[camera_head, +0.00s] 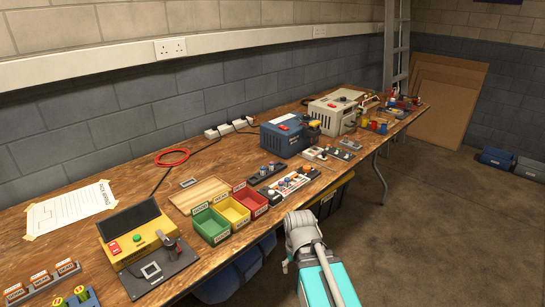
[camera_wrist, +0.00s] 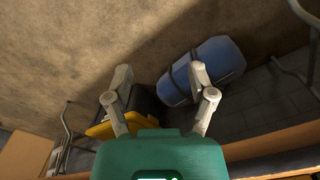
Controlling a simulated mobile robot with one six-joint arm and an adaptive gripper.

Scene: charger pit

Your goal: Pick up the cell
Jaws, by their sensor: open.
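I cannot tell for certain which object is the cell. In the head view, small cylinders that may be cells stand in a dark holder (camera_head: 268,170) and in a white-and-red rack (camera_head: 290,185) near the bench's front edge. Several round yellow-green pieces sit in a blue holder (camera_head: 75,299) at the bottom left. My gripper (camera_wrist: 160,75) is open and empty in the wrist view, its two grey fingers spread over the floor beside the bench. No cell shows between them. In the head view my arm is in front of the bench, right of the bins.
Green (camera_head: 210,226), yellow (camera_head: 233,212) and red (camera_head: 251,200) bins stand on the wooden bench (camera_head: 100,182). A yellow tester (camera_head: 136,235) is left of them, a blue charger (camera_head: 289,135) behind. Under the bench are a blue container (camera_wrist: 215,70) and a yellow-lidded bin (camera_wrist: 104,129).

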